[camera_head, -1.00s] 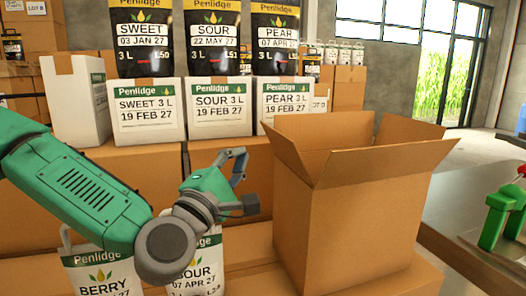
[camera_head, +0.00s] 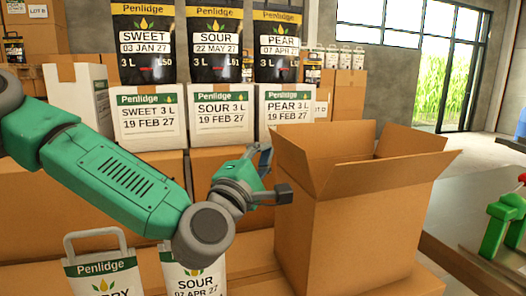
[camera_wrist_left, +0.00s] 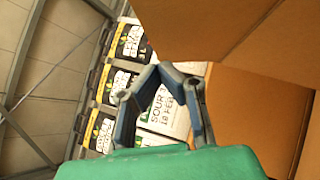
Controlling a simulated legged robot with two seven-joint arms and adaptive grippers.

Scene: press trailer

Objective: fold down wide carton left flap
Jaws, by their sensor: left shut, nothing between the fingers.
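The wide carton (camera_head: 345,235) stands upright and open-topped on the brown surface right of centre in the head view. Its left flap (camera_head: 294,157) stands up and leans outward to the left. My left gripper (camera_head: 277,178) is just left of the carton, close to the left flap and the upper left wall. I cannot tell whether it touches them. Its fingers are shut and empty. In the left wrist view the fingertips (camera_wrist_left: 160,68) meet, with brown cardboard (camera_wrist_left: 215,25) close beyond them at the upper right. My right gripper is not in view.
White cartons (camera_head: 221,117) and black pouches (camera_head: 211,45) line the back. White bags (camera_head: 105,268) stand at the front left below my arm. A metal table (camera_head: 490,190) with a green object (camera_head: 497,225) is at the right.

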